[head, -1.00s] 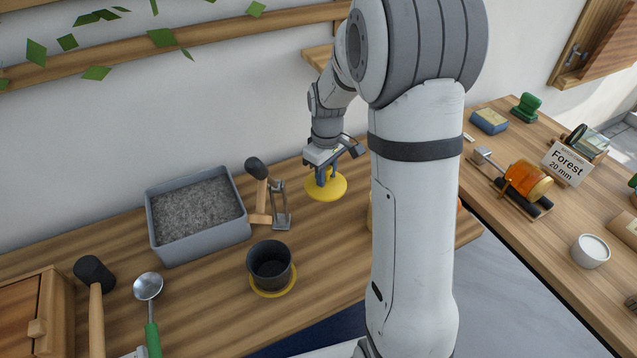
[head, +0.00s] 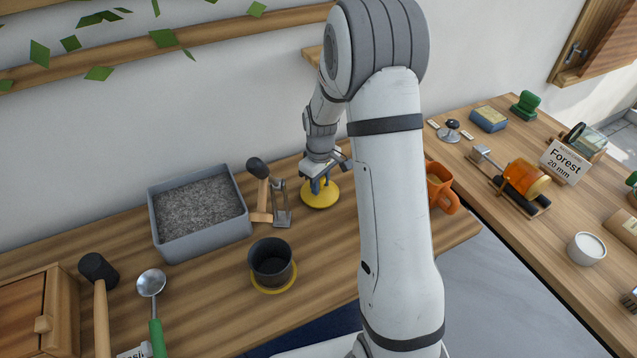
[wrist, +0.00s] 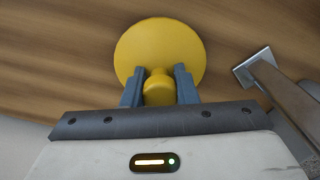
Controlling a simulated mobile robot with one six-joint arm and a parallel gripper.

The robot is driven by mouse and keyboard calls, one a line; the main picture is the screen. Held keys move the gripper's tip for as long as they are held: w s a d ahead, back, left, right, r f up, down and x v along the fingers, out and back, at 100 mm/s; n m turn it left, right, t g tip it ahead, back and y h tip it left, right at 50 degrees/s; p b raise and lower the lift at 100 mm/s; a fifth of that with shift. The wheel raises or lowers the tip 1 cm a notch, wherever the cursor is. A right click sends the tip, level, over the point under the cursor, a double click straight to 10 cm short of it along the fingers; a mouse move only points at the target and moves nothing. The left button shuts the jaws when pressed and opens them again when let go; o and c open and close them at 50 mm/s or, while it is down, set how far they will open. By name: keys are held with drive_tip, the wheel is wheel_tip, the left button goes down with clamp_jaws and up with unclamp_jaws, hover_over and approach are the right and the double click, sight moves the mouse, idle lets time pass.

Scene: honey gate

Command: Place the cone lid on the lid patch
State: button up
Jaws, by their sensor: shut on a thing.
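The yellow cone lid (head: 320,195) is a round disc with a knob at its middle, over the bench right of the clamp-like stand in the head view. In the wrist view the lid (wrist: 160,42) fills the upper middle. My gripper (head: 319,182) is above the lid, with its two blue-grey fingers on either side of the knob; in the wrist view my gripper (wrist: 160,86) is shut on it. I cannot tell whether the lid touches the bench. I cannot make out a separate lid patch; anything under the lid is hidden.
A dark cup (head: 270,262) stands on a yellow ring (head: 275,289) in front. A grey bin (head: 205,250) of granules and a stand (head: 281,205) with a black-knobbed handle are left of the lid.

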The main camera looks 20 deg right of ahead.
drive_tip(key=shift+f, duration=0.1)
drive_tip(key=o, duration=0.5)
drive_tip(key=shift+f, duration=0.1)
drive_tip(key=o, duration=0.5)
wheel_tip(320, 180, up, 11)
drive_tip(key=shift+r, duration=0.1)
drive_tip(key=shift+s+r, duration=0.1)
drive_tip(key=shift+r, duration=0.6)
drive_tip(key=s+r+m+t, duration=0.1)
drive_tip(key=s+r+m, duration=0.1)
drive_tip(key=s, duration=0.6)
drive_tip(key=s+a+r+m, duration=0.1)
drive_tip(key=s+r+m, duration=0.1)
drive_tip(key=s, duration=0.6)
drive_tip(key=s+a+r+m+t, duration=0.1)
drive_tip(key=s+r+m, duration=0.1)
drive_tip(key=s, duration=0.6)
drive_tip(key=shift+s+a+r+m+t, duration=0.15)
drive_tip(key=shift+s+r+m, duration=0.05)
drive_tip(key=shift+r, duration=0.15)
drive_tip(key=shift+s+a+r+m+t, duration=0.1)
drive_tip(key=shift+s+r+m+t, duration=0.1)
drive_tip(key=shift+r, duration=0.15)
